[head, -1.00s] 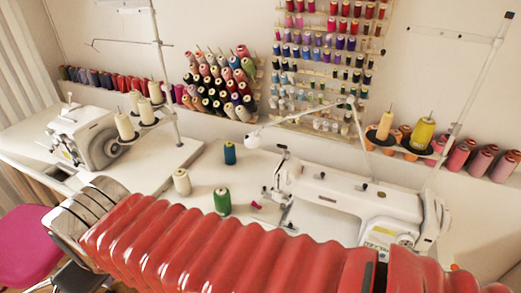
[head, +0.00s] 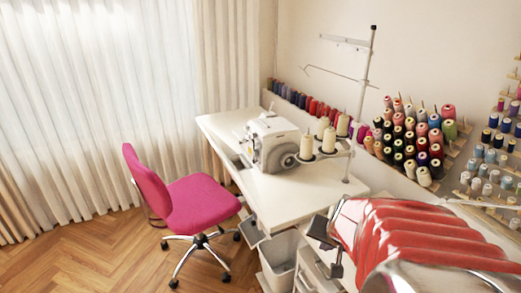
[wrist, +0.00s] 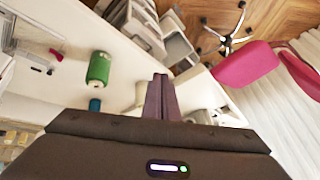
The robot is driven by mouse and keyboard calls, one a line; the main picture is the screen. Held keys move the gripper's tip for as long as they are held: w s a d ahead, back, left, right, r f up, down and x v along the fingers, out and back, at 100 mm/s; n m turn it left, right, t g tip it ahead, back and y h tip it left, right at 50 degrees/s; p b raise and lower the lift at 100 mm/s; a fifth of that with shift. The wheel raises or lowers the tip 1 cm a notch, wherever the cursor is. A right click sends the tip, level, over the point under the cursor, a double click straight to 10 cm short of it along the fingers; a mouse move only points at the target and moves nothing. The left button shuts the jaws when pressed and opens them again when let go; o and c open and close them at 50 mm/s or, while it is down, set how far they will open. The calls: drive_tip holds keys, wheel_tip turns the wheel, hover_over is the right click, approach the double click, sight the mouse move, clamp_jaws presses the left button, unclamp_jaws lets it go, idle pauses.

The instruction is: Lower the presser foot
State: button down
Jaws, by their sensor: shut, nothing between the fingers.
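The sewing machine with the presser foot is outside the head view now. In the wrist view, part of a white machine (wrist: 22,38) shows at the far left edge, cut off and too small to make out a presser foot or its lever. My gripper (wrist: 160,80) shows in the wrist view with its two dark fingers together and empty. It is above the white table (wrist: 75,25), apart from the machine, which lies to its left. In the head view, my red arm covers the lower right.
A green spool (wrist: 98,68) and a blue spool (wrist: 95,104) stand left of my fingers. Another white machine (head: 270,140) sits on the far table (head: 235,122). A pink chair (head: 195,197) stands on open wooden floor (head: 120,250).

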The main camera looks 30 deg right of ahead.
drive_tip(key=s+d+m+g+h, duration=0.2)
drive_tip(key=s+d+m+h, duration=0.3)
drive_tip(key=d, duration=0.6)
drive_tip(key=s+d+m+g+h, duration=0.1)
drive_tip(key=s+d+m+h, duration=0.15)
drive_tip(key=s+d, duration=0.65)
drive_tip(key=s+d+r+g+h, duration=0.3)
drive_tip(key=d+r+h, duration=0.1)
drive_tip(key=d+r, duration=0.1)
drive_tip(key=shift+d+r, duration=0.3)
drive_tip(key=shift+r, duration=0.2)
drive_tip(key=shift+d, duration=0.1)
drive_tip(key=x, duration=1.1)
drive_tip(key=shift+s+f, duration=0.1)
drive_tip(key=shift+f, duration=0.15)
